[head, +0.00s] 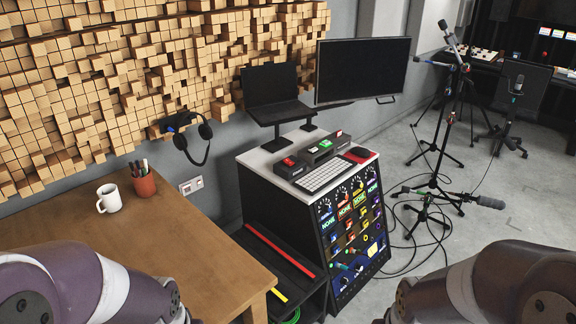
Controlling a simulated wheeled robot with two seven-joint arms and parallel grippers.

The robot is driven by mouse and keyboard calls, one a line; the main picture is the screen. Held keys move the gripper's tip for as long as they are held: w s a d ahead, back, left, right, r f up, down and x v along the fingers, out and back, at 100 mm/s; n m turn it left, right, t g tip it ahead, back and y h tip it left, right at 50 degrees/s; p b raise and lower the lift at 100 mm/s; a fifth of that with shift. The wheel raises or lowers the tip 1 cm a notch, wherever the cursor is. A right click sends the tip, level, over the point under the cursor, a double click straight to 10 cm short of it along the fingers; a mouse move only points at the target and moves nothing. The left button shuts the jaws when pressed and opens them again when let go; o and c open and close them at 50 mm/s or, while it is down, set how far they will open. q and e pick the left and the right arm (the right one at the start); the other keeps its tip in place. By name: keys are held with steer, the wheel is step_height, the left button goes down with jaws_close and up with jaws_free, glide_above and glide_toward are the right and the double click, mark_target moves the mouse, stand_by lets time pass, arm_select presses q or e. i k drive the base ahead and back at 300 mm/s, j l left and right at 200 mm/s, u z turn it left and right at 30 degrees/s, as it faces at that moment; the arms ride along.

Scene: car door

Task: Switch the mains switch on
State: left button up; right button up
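A white double wall plate (191,186) is on the grey wall, just behind the right back part of the wooden desk. It looks like a switch or socket plate, but its on or off position is too small to tell. Red and green lit buttons also show on dark boxes (312,154) on top of the console; I cannot tell which part is the mains switch. My two arms show at the bottom left and bottom right corners. Neither gripper is in view.
A wooden desk (150,234) at left holds a white mug (109,198) and a pen cup (144,184). A headset (188,137) hangs on the wall. The console (352,232) carries a keyboard (323,176), laptop (272,95) and monitor (361,70). Microphone stands (455,110) and cables are at right.

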mark_target(287, 161)
steer(key=i+u, duration=0.1)
steer(key=u, duration=0.3)
steer(key=l+u, duration=0.15)
steer(key=u, duration=0.3)
steer(key=i+l+u, duration=0.1)
steer(key=u, duration=0.3)
steer(key=i+l+u, duration=0.2)
steer(key=l+u, duration=0.2)
steer(key=l, duration=0.65)
steer(key=i+l+u, duration=0.1)
steer(key=l+u, duration=0.35)
steer(key=l, duration=1.35)
